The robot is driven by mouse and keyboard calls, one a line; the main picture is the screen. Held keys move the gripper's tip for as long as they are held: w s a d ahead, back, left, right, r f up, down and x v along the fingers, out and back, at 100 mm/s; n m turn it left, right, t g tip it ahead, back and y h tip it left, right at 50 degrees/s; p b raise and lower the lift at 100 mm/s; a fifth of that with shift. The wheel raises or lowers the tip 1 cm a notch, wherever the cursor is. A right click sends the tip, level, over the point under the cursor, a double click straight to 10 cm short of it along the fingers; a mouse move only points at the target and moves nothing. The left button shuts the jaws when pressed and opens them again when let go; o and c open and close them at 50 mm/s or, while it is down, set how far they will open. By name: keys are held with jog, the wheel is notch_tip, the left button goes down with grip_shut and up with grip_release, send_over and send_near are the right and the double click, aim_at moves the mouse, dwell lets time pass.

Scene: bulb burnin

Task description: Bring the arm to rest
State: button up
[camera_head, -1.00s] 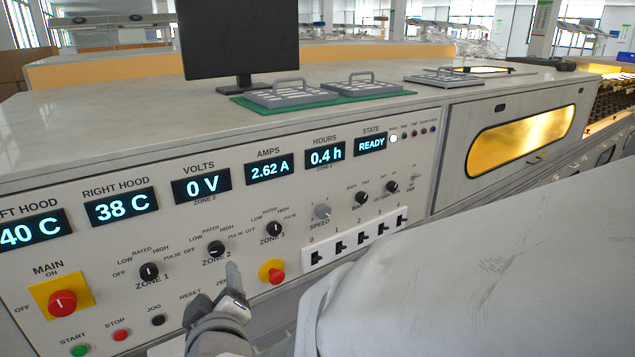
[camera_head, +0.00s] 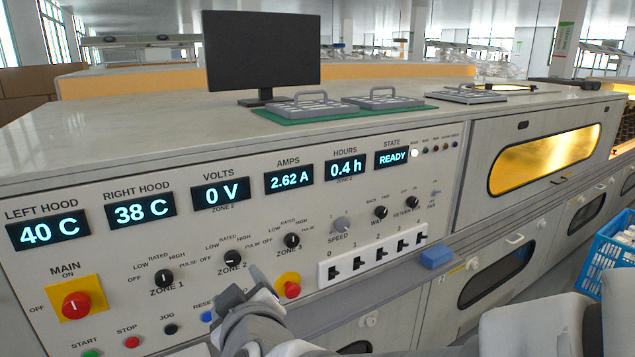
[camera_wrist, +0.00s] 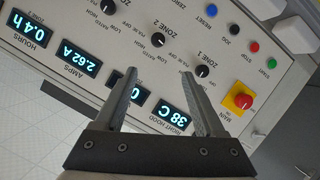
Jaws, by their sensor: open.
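My gripper (camera_head: 240,285) is in front of the lower part of the control panel (camera_head: 110,270), below the zone knobs in the head view. In the wrist view my gripper (camera_wrist: 160,75) is open, with two grey fingers apart and nothing between them but the panel behind. The wrist view is turned, with the panel lettering upside down. The displays read left hood 40 C, right hood 38 C, 0 V, 2.62 A, 0.4 h and READY. The red main switch (camera_head: 76,305) sits on a yellow plate at the left. My arm shows at the lower right.
A monitor (camera_head: 262,50) and grey handled trays (camera_head: 305,107) stand on the bench top. A blue block (camera_head: 437,257) sits on the ledge right of the sockets. A blue crate (camera_head: 612,250) stands at the right. A glowing window (camera_head: 545,160) is in the cabinet.

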jog(key=s+d+f+m+g+h, duration=0.1)
jog(key=s+d+m+g+h, duration=0.35)
jog(key=d, duration=0.85)
jog(key=s+d+f+m+g+h, duration=0.1)
jog(key=s+d+m+g, duration=0.2)
jog(key=s+d+m, duration=0.7)
jog(key=w+d+r+n+p, duration=0.1)
jog(key=r+n+p, duration=0.1)
jog(key=r+p, duration=0.7)
jog(key=w+d+r+n+p, duration=0.2)
jog(key=r+p, duration=0.8)
jog(key=shift+d+r, duration=0.25)
jog(key=shift+r, duration=0.05)
